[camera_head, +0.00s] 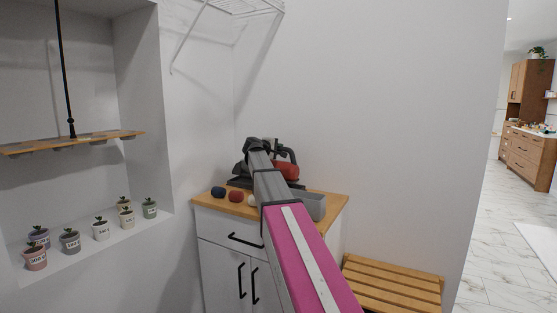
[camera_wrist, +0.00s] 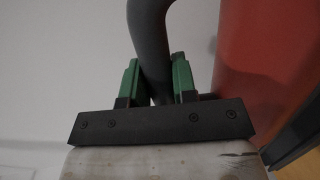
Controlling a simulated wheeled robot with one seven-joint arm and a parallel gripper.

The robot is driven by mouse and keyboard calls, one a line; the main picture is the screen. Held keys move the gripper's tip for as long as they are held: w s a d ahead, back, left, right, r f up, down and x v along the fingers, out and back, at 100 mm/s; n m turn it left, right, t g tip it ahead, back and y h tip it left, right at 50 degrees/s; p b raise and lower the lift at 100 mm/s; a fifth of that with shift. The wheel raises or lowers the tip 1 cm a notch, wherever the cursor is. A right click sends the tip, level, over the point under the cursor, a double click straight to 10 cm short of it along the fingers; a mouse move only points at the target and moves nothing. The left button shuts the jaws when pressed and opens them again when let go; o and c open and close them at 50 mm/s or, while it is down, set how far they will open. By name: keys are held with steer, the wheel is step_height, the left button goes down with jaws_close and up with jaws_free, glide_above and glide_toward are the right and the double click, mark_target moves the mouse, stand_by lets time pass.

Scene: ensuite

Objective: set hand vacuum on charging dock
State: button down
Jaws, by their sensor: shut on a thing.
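The hand vacuum has a red body (camera_head: 287,170) and a dark grey curved handle, seen over the cabinet top behind my arm in the head view. In the wrist view its red body (camera_wrist: 265,65) fills the right side and the handle (camera_wrist: 148,35) runs between my green fingers. My gripper (camera_wrist: 156,78) is shut on that handle. A dark flat piece (camera_head: 238,183), perhaps the charging dock, lies at the back of the cabinet top, partly hidden by my arm. I cannot tell whether the vacuum touches it.
The wood-topped white cabinet (camera_head: 210,202) also holds a dark blue ball (camera_head: 218,192), a red one (camera_head: 236,196), and a grey box (camera_head: 315,206). A slatted wooden bench (camera_head: 395,287) stands to the right. A wall niche with several small pots is at left; a wire rack (camera_head: 245,7) hangs above.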

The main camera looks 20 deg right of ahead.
mark_target(278, 161)
steer(key=shift+w+d+f, duration=0.1)
steer(key=shift+d+f, duration=0.05)
steer(key=shift+f, duration=2.05)
steer(key=c, duration=0.9)
jaws_free()
steer(key=shift+a, duration=0.2)
steer(key=v, duration=1.1)
steer(key=shift+s+a, duration=0.25)
steer(key=shift+s, duration=0.05)
